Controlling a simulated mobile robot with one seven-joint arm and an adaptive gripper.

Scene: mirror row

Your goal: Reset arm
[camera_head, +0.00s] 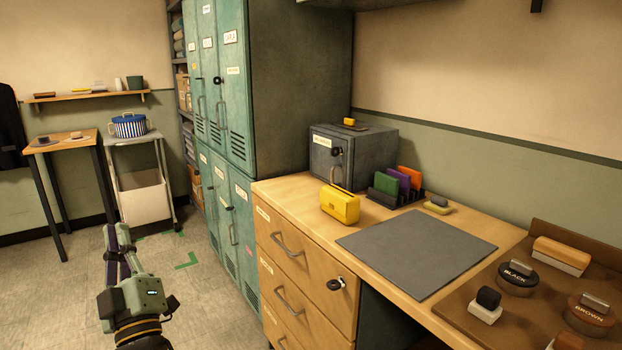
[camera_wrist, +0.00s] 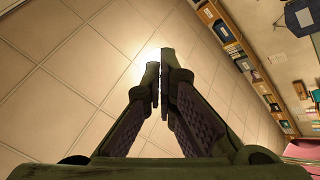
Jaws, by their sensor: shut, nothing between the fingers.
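My gripper (camera_head: 117,232) is at the lower left of the head view, raised over the open floor and apart from the desk and lockers. In the wrist view my gripper (camera_wrist: 158,92) has its two fingers together at the tips, with nothing between them. Behind the fingers the wrist view shows a tiled ceiling (camera_wrist: 75,70) with a bright light.
A wooden desk (camera_head: 290,185) with drawers holds a grey mat (camera_head: 415,250), a yellow case (camera_head: 340,205) and a grey safe (camera_head: 372,155). Green lockers (camera_head: 230,130) stand behind it. The floor (camera_head: 60,300) is clear.

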